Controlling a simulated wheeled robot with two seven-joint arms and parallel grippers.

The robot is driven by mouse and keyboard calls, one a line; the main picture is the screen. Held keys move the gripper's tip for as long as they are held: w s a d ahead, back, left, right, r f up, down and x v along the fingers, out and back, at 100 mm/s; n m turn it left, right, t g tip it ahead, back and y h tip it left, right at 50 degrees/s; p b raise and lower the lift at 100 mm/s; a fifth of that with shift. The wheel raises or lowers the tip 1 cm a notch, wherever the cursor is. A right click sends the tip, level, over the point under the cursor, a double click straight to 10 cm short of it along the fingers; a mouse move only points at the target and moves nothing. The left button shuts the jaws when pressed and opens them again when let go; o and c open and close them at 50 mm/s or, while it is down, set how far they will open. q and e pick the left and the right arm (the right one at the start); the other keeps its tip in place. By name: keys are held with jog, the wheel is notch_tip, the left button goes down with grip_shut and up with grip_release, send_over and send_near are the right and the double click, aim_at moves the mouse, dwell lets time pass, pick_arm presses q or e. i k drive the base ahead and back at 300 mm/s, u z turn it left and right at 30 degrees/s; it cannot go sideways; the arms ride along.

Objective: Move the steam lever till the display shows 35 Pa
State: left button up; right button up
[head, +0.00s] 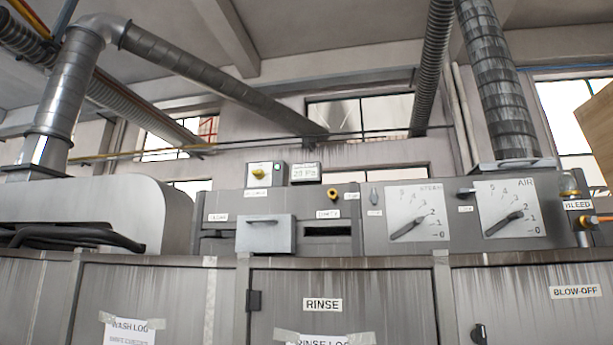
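The steam lever (405,229) is a dark handle on a white scale plate (409,206) marked STEAM, on the grey panel right of centre. It slants up to the right, toward the low numbers, roughly between 1 and 2. The small display (306,173) stands on top of the panel near the middle. It reads in Pa, apparently in the twenties, but the digits are too small to be sure. Neither of my grippers is in view.
A similar AIR lever (503,224) on its own plate sits to the right. A yellow knob box (264,175) stands left of the display. A BLEED valve (579,216) is at the far right. Cabinet doors with a RINSE label (322,304) are below.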

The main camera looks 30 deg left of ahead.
aim_at(419, 220)
jog(key=z, duration=3.3)
jog(key=k, duration=0.75)
jog(key=u, duration=1.95)
